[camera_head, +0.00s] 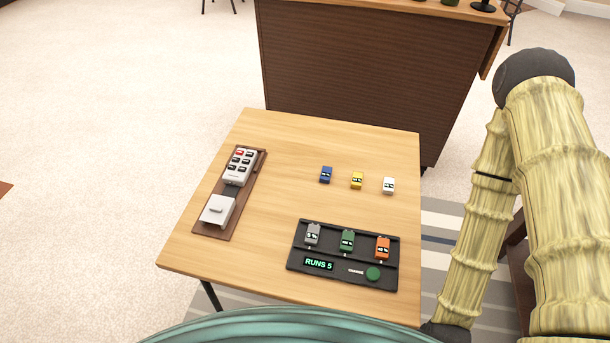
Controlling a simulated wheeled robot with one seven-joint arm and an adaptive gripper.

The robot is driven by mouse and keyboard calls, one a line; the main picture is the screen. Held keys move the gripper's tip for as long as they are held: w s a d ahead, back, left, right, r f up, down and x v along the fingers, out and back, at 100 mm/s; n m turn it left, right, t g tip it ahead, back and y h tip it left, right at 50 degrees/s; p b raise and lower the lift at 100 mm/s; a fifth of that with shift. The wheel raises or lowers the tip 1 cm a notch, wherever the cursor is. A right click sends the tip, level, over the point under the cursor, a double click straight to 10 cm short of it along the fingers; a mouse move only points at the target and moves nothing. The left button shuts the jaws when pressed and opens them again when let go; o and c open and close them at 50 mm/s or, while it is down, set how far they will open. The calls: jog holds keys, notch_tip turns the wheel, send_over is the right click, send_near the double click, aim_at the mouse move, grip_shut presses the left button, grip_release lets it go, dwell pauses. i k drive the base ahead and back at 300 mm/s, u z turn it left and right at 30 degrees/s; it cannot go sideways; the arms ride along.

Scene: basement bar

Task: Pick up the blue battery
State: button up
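The blue battery (326,174) stands on the wooden table (285,155), left of a yellow battery (356,180) and a white battery (388,185). The three form a spaced row and nothing touches the blue one. My arm shows at the right side of the camera_head view, off the table's right edge. My gripper itself is not visible in this view.
A black charger (343,280) with a "RUNS 5" display holds grey (313,234), green (347,241) and orange (382,247) batteries. A brown tray (242,203) with a remote (240,167) lies left. A dark bar counter (370,75) stands behind. Table around the blue battery is clear.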

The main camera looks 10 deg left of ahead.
aim_at(325, 178)
jog(key=z, duration=1.95)
jog(key=k, duration=1.15)
jog(key=u, duration=1.9)
